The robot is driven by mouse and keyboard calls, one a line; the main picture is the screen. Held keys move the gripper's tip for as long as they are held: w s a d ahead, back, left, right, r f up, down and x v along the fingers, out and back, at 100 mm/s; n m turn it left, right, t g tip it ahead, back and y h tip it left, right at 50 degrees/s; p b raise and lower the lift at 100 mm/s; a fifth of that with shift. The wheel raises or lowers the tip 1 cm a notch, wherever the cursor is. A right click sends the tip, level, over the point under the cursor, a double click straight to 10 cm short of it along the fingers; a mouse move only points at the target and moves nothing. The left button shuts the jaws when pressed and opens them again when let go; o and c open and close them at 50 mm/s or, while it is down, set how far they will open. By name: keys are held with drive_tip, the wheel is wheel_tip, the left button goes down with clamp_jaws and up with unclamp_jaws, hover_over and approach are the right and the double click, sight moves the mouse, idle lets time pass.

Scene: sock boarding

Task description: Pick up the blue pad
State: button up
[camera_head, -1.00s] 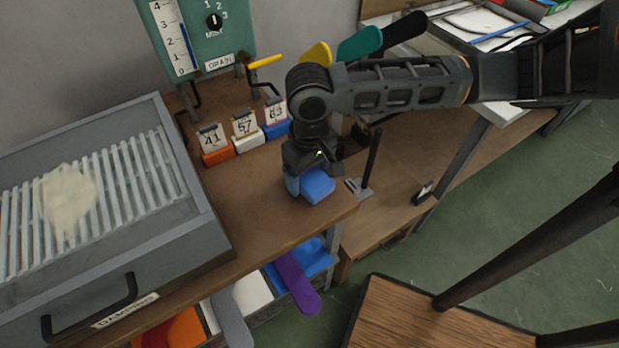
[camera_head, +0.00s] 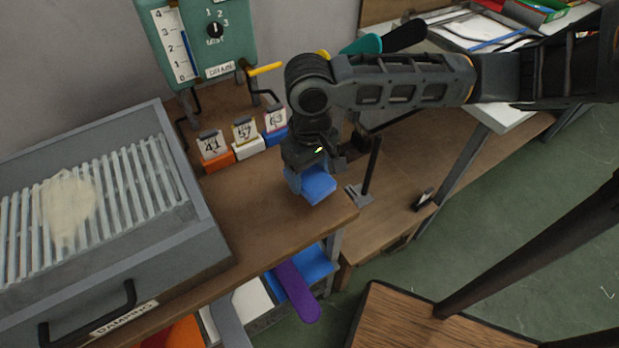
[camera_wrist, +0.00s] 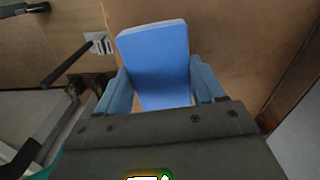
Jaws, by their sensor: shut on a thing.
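The blue pad (camera_head: 319,186) is a small block at the front right part of the brown bench, seen in the head view. My gripper (camera_head: 305,180) is above it, pointing down, with its fingers on either side of the pad. In the wrist view the blue pad (camera_wrist: 158,62) fills the space between the two blue-grey fingers of my gripper (camera_wrist: 163,90), which are shut on it. Whether the pad's underside touches the bench is hard to tell.
Holders numbered 41 (camera_head: 215,153), 57 (camera_head: 246,134) and 63 (camera_head: 275,123) stand behind the pad. A black upright post (camera_head: 371,168) is close to its right. A grey slatted damping box (camera_head: 187,232) is at left. Bare bench (camera_head: 250,200) lies between.

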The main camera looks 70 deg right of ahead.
drive_tip(key=s+d+r+b, duration=0.1)
drive_tip(key=s+d+r, duration=0.5)
drive_tip(key=d+r, duration=0.2)
drive_tip(key=shift+s+d+r, duration=0.2)
drive_tip(key=shift+s+d, duration=0.15)
drive_tip(key=shift+d, duration=0.4)
